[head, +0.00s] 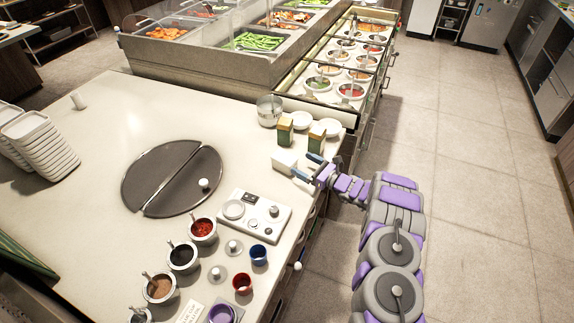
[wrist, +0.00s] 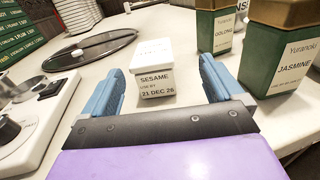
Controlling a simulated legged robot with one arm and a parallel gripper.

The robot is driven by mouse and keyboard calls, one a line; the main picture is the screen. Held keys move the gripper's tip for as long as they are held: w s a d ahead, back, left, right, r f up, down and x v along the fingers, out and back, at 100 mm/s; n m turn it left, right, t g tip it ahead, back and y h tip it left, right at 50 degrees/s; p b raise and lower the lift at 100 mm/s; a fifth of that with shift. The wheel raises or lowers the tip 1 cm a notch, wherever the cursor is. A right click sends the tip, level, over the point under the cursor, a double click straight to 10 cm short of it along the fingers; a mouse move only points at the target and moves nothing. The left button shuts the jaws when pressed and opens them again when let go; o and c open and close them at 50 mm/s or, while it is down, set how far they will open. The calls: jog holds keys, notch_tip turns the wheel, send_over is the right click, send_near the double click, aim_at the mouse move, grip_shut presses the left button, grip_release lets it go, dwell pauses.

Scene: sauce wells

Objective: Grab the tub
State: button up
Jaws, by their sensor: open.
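The tub is a small white container (wrist: 153,72) labelled SESAME with a date, standing upright on the counter. In the wrist view it sits between and just beyond the blue fingers of my gripper (wrist: 160,85), with a gap on each side. My gripper is open and empty. In the head view the white tub (head: 284,161) stands near the counter's right edge, and my gripper (head: 305,167) reaches it from the right. I cannot tell whether a fingertip touches it.
Green tea canisters labelled OOLONG (wrist: 215,28) and JASMINE (wrist: 281,50) stand close on the right. A white control panel (wrist: 35,125) lies to the left. A dark round lid (head: 172,177) is set in the counter (head: 120,110). Sauce pots (head: 203,230) stand nearer.

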aim_at(283, 156)
jog(key=w+a, duration=0.1)
jog(key=a, duration=0.1)
jog(key=a+b, duration=0.1)
jog(key=a, duration=0.1)
jog(key=w+a, duration=0.1)
jog(key=a, duration=0.2)
jog(key=shift+w+a+f+b, duration=0.1)
jog(key=shift+w+f+b, duration=0.1)
jog(key=shift+w+b, duration=0.15)
jog(key=shift+w+r, duration=0.1)
jog(key=shift+w, duration=0.5)
jog(key=shift+w+r, duration=0.1)
jog(key=shift+r, duration=0.05)
jog(key=shift+a, duration=0.45)
jog(key=shift+c, duration=1.1)
jog(key=shift+a, duration=0.25)
jog(key=c, duration=0.3)
jog(key=shift+d, duration=0.65)
jog(key=c, duration=0.6)
jog(key=shift+a, duration=0.1)
jog(key=c, duration=0.3)
jog(key=shift+a, duration=0.35)
jog(key=shift+c, duration=1.3)
